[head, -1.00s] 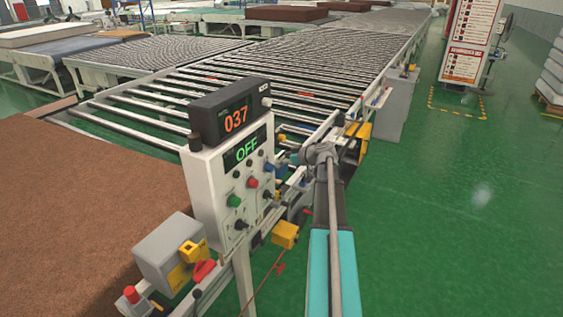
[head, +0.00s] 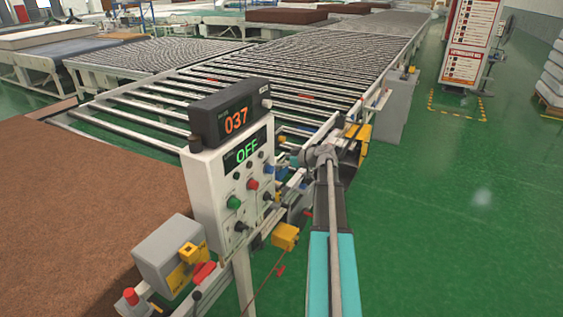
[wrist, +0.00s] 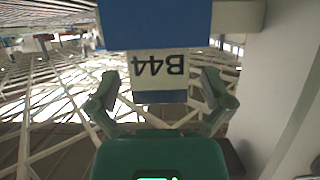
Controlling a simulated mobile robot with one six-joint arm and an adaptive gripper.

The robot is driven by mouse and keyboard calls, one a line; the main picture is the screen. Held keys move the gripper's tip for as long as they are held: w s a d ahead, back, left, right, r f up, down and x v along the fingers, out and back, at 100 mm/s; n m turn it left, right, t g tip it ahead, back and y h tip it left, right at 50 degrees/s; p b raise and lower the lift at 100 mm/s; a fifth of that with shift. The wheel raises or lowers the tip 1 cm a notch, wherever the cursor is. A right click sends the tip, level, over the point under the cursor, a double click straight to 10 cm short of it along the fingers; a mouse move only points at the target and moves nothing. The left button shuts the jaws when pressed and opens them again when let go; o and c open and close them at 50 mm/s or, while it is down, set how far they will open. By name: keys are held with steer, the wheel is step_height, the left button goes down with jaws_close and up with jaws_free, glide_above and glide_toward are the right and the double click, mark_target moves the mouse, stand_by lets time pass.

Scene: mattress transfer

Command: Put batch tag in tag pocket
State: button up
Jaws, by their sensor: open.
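The batch tag (wrist: 160,97), blue with a white label reading B44 upside down, is in the wrist view. Its upper part meets a wider blue panel (wrist: 155,22), which looks like the tag pocket; the tag seems to run up behind it, but I cannot tell how deep. My gripper (wrist: 159,82) is open, with one finger on each side of the tag and gaps showing beside it. In the head view my gripper is mostly hidden around the control panel, and a small blue piece shows at the panel's right edge (head: 282,173).
The control panel (head: 215,195) with displays reading 037 and OFF stands close left of my arm. A roller conveyor (head: 240,95) stretches behind it. A brown mattress (head: 70,215) lies at left. The green floor (head: 470,230) at right is clear.

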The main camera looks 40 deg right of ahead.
steer(key=shift+r, duration=0.2)
steer(key=p+v, duration=0.4)
steer(key=v, duration=0.8)
steer(key=shift+p, duration=0.4)
steer(key=shift+d, duration=0.1)
stand_by(1.8)
